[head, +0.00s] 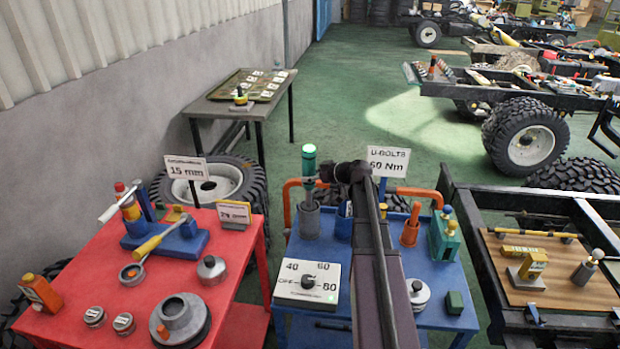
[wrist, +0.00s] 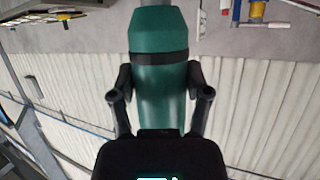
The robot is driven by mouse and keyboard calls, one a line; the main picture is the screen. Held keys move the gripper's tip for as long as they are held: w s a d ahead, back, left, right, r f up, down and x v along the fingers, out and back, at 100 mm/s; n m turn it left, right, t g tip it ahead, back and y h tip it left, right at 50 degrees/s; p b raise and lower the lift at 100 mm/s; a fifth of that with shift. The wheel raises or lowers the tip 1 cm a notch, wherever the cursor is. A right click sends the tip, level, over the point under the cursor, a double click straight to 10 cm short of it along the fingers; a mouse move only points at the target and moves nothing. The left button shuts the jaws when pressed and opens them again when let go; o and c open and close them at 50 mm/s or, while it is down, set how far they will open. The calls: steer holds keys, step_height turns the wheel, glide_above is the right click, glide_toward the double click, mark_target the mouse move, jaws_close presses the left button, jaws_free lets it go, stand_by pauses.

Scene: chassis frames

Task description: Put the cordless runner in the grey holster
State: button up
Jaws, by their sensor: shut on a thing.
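The cordless runner (head: 309,168) is a dark green upright tool with a lit green top. My gripper (head: 324,173) is shut on it from the right. In the wrist view the runner's green body (wrist: 161,88) with a black band lies between both fingers of my gripper (wrist: 160,80). The grey holster (head: 308,222) is an upright cup on the blue cart, directly below the runner in the head view. The runner's lower end is at or just above the holster's rim; I cannot tell whether it is inside.
A blue holster (head: 343,225) stands right beside the grey one, and an orange one (head: 410,231) stands further right. A dial box (head: 307,283) sits in front on the blue cart (head: 443,283). A red cart (head: 240,275) with tools is on the left. A U-bolts sign (head: 388,161) stands behind.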

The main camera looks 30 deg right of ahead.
steer(key=shift+f, duration=0.1)
steer(key=o, duration=1.3)
steer(key=shift+o, duration=0.2)
steer(key=shift+r, duration=0.2)
steer(key=shift+s+d+r+p, duration=0.3)
steer(key=shift+s+p, duration=0.05)
steer(key=shift+s, duration=0.25)
steer(key=p+v, duration=0.4)
steer(key=v, duration=0.6)
steer(key=shift+s+d, duration=0.2)
steer(key=shift+d, duration=0.05)
